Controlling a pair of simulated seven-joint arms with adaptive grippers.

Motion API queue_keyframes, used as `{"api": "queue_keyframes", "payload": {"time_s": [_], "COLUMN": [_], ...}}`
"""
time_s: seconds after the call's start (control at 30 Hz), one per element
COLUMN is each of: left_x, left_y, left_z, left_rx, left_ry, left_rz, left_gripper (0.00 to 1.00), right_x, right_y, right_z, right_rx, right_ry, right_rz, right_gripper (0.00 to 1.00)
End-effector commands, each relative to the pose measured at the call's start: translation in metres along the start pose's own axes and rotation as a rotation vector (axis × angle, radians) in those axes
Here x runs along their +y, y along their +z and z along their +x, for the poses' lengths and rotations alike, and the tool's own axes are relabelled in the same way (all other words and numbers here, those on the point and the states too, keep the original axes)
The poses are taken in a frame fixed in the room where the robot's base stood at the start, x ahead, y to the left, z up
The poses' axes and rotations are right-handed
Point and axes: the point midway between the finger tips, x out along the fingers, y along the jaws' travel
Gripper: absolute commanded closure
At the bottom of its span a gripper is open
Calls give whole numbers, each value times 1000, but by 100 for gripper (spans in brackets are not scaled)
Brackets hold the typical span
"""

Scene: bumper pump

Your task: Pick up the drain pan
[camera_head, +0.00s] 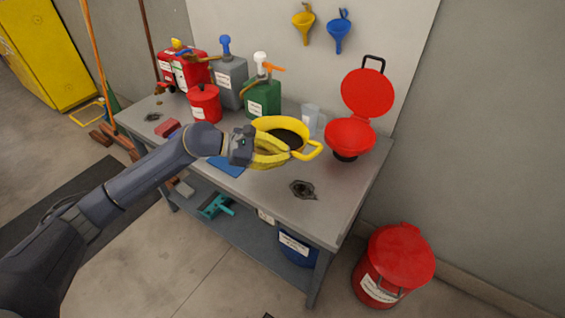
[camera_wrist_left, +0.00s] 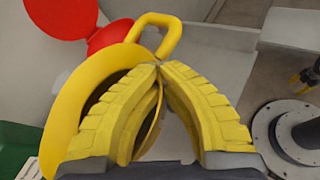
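The drain pan (camera_head: 292,124) is a round yellow pan with a dark inside and a loop handle at its right. It shows at the right part of the workbench in the head view; I cannot tell whether it touches the bench top. My left gripper (camera_head: 288,151) is at the pan's near side. In the left wrist view the pan (camera_wrist_left: 66,98) and its handle (camera_wrist_left: 158,32) lie left of and beyond the yellow ridged fingers (camera_wrist_left: 160,66). The fingertips are nearly together, with the rim running between them.
The grey workbench (camera_head: 290,203) carries a red can (camera_head: 204,103), a green jug (camera_head: 262,101), a clear measuring jug (camera_head: 309,118) and a red funnel with raised lid (camera_head: 350,134) close around the pan. A red bin (camera_head: 399,258) stands on the floor at right.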

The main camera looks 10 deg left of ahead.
Motion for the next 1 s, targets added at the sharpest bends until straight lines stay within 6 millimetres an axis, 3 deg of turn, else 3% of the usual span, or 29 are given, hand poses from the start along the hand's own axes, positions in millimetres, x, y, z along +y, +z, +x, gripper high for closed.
{"api": "queue_keyframes", "payload": {"time_s": [0.5, 1.0], "left_x": [11, 16], "left_y": [38, 53], "left_z": [-16, -23], "left_rx": [-1, -1], "left_ry": [1, 1], "left_rz": [3, 1], "left_gripper": [100, 100], "right_x": [-2, -3], "right_y": [-1, -1], "right_z": [0, 0], "right_rx": [1, 1], "right_ry": [-2, -3], "right_rz": [1, 1], "right_gripper": [56, 56]}}
